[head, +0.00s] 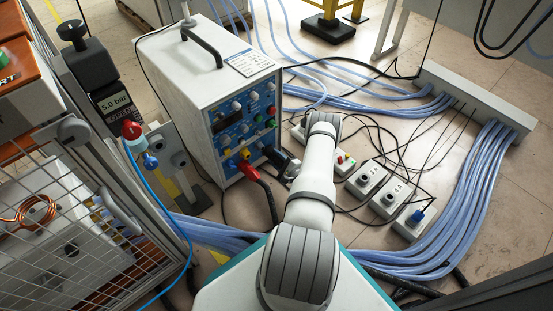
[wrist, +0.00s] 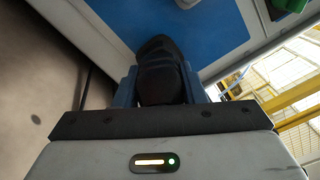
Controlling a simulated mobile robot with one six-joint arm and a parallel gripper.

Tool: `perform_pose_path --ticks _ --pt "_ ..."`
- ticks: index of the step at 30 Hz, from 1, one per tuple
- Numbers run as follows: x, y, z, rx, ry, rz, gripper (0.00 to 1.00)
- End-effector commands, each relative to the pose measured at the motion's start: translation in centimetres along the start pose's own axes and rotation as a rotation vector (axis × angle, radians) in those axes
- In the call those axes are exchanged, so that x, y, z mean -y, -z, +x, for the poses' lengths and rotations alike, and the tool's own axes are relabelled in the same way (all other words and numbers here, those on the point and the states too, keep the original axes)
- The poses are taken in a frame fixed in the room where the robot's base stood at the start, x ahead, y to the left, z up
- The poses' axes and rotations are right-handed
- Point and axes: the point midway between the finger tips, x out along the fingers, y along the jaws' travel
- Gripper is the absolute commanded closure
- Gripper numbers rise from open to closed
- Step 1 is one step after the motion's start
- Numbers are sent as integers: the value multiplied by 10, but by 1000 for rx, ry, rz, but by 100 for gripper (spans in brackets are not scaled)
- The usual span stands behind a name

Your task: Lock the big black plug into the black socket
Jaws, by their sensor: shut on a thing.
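The big black plug (wrist: 162,72) is between the two blue fingers of my gripper (wrist: 160,88) in the wrist view. My gripper is shut on it. The plug's far end meets or nearly meets the blue front panel (wrist: 205,30). The black socket is hidden behind the plug, so I cannot tell how deep the plug sits or whether it is turned to lock. In the head view the plug (head: 274,155) shows dark at the lower right of the heater's panel (head: 243,118), with my gripper partly hidden by my arm.
A red plug (head: 248,170) with a thick cable sits on the panel left of the black one. The white heater box (head: 195,75) stands behind. Several grey socket boxes (head: 366,180) and thin black cables lie on the floor at right, near blue hoses (head: 480,180).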

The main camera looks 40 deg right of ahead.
Motion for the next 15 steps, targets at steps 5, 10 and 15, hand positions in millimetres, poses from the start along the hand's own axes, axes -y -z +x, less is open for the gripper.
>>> perform_pose_path --ticks 5,10,15 --pt "0 0 1 1 0 80 100" --pt "0 0 1 1 0 148 100" --pt "0 0 1 1 0 149 100"
